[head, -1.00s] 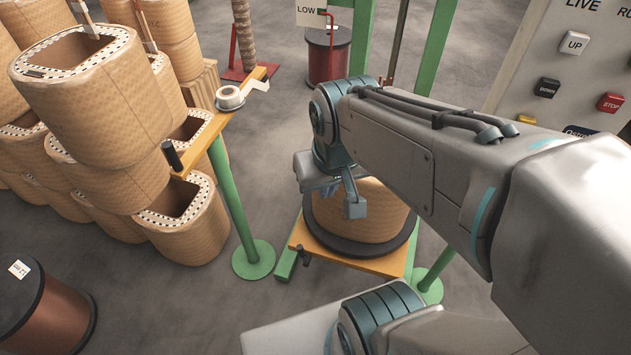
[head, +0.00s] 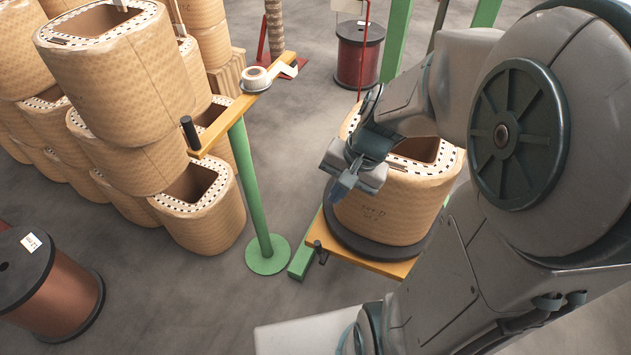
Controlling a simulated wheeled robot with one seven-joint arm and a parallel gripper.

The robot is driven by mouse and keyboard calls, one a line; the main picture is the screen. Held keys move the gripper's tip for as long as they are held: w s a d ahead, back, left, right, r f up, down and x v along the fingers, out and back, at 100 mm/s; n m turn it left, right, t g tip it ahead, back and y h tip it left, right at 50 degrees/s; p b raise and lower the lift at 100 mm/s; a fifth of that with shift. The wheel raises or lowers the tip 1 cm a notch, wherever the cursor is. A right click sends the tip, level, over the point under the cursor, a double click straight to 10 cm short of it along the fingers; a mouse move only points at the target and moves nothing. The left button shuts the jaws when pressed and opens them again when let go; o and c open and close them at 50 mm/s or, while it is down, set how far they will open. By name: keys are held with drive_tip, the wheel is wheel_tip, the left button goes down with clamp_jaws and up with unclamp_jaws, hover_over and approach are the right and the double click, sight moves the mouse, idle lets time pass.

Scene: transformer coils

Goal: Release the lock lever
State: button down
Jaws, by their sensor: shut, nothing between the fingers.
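A small dark lever (head: 320,252) stands at the front left edge of the orange platform (head: 375,264). A large wrapped coil (head: 392,212) sits on a black disc on that platform. Another black upright handle (head: 190,133) is on the left end of the orange bar (head: 228,112) on a green post. I cannot tell from the picture which of these is the lock lever. My gripper (head: 338,192) is shut and empty, in front of the coil's left side and above the platform lever, apart from the lever. My wrist hides part of the coil.
Stacked wrapped coils (head: 118,85) fill the left side. The green post (head: 257,190) with its round foot stands between them and the platform. A copper wire spool (head: 50,285) is at lower left, a red spool (head: 360,55) at the back. Grey floor is clear at lower middle.

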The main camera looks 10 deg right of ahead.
drive_tip(key=w+d+f+m+y+b, duration=0.1)
drive_tip(key=w+f+m+b, duration=0.25)
drive_tip(key=f, duration=0.45)
drive_tip(key=w+d+f+m+y+b, duration=0.1)
drive_tip(key=w+f+m+y+b, duration=0.15)
drive_tip(key=f+m, duration=0.45)
drive_tip(key=m+t+b, duration=0.2)
drive_tip(key=m+b, duration=0.4)
approach(321, 250)
wheel_tip(321, 250, up, 3)
drive_tip(key=d, duration=0.3)
drive_tip(key=shift+a+h, duration=0.15)
drive_tip(key=shift+h, duration=0.1)
drive_tip(key=b+x, duration=0.3)
drive_tip(key=x, duration=0.7)
drive_tip(key=shift+a+r, duration=0.1)
drive_tip(key=shift+a, duration=0.1)
